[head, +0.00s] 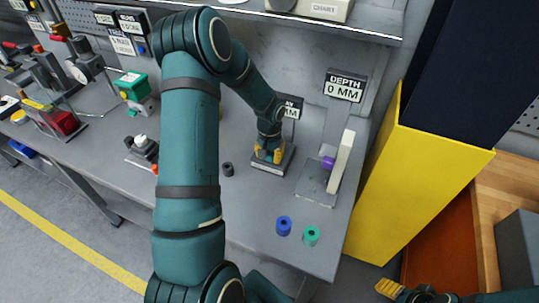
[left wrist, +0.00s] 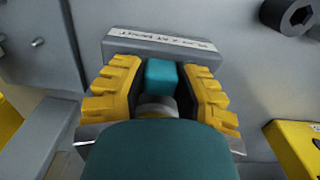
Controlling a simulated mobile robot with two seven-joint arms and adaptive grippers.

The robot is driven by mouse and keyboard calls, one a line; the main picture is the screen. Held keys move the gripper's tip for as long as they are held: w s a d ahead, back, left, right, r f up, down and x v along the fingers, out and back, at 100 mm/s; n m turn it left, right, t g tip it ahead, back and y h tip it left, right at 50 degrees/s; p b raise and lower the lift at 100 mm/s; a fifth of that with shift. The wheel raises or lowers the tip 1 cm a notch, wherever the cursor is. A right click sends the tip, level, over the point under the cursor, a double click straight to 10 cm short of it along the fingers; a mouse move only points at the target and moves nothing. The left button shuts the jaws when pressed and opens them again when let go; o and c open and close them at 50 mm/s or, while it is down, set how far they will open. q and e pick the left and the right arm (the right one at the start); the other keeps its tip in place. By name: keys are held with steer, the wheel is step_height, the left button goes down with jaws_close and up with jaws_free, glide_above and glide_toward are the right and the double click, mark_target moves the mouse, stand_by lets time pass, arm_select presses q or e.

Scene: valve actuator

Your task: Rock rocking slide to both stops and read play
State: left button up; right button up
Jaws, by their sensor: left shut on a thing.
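The rocking slide's grey base (head: 259,162) stands on the bench right of centre in the head view. My left gripper (head: 268,156) points down over it with yellow fingers. In the left wrist view the fingers are closed on both sides of a teal block (left wrist: 161,74), which I take to be the slide's grip. The labelled grey base (left wrist: 160,45) shows behind it; its small lettering is hard to read. A sign (head: 292,107) behind my forearm shows only "AY" and "MM"; its number is hidden. My right gripper (head: 390,289) is at the bottom right, away from the bench.
A "DEPTH 0 MM" sign (head: 345,87) stands behind a fixture with a cream upright plate (head: 342,162). Blue (head: 284,226) and green (head: 311,236) cylinders stand near the front edge. A dark cylinder (head: 228,169) stands left of the base. A yellow cabinet (head: 425,180) bounds the right.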

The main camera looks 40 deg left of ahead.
arm_select(q)
steer(key=shift+s+a, duration=0.1)
stand_by(0.9)
steer(key=o, duration=1)
steer(key=shift+o, duration=0.2)
step_height(320, 180, up, 12)
